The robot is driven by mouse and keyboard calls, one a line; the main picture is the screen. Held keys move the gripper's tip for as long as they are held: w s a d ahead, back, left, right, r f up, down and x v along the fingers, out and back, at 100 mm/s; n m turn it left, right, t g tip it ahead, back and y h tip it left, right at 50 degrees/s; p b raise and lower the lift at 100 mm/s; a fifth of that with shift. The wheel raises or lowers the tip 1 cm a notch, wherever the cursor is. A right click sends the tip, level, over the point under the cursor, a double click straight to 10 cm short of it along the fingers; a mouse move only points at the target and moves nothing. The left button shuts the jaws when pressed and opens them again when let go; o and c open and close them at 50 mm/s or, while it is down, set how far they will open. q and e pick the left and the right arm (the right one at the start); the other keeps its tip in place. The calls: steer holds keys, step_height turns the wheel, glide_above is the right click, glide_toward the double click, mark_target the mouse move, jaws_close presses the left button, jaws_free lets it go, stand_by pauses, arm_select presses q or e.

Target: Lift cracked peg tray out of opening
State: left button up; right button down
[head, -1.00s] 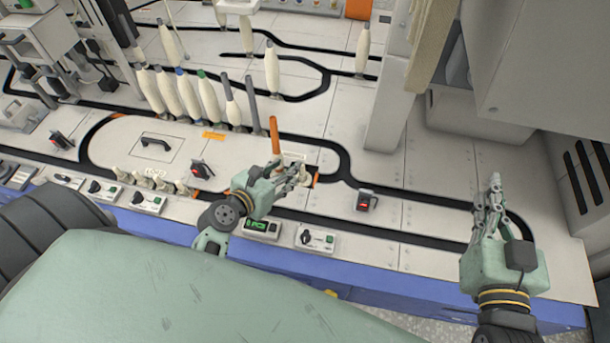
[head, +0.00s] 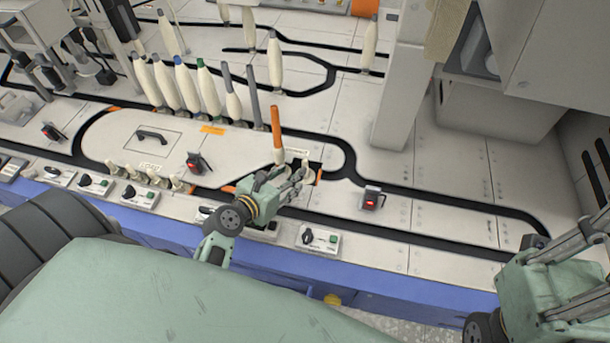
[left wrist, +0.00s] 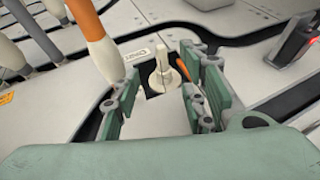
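The peg tray (left wrist: 165,105) lies at the opening in the deck; in the left wrist view its pale top shows between my fingers, partly hidden by them. A short cream peg (left wrist: 164,70) stands on it, with orange edging beside it. I cannot make out a crack. My left gripper (left wrist: 163,85) is open, its fingers apart on either side of the peg, with gaps visible. In the head view the left gripper (head: 301,174) is over the opening's right part. My right gripper (head: 597,228) is at the right edge, partly cut off; its opening is unclear.
A bobbin with an orange top (head: 276,130) stands close behind my left gripper. Several cream bobbins (head: 185,85) stand in a row further left. Red-lit switches (head: 372,199) stand on the deck. A grey post (head: 402,80) rises behind; the deck right of the opening is fairly clear.

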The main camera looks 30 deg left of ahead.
arm_select(q)
steer(key=b+x, duration=0.2)
steer(key=x, duration=0.4)
steer(key=shift+w+f+b, duration=0.25)
steer(key=shift+w+b, duration=0.05)
steer(key=shift+b, duration=0.1)
steer(key=shift+w, duration=0.2)
steer(key=shift+c, duration=0.4)
jaws_close()
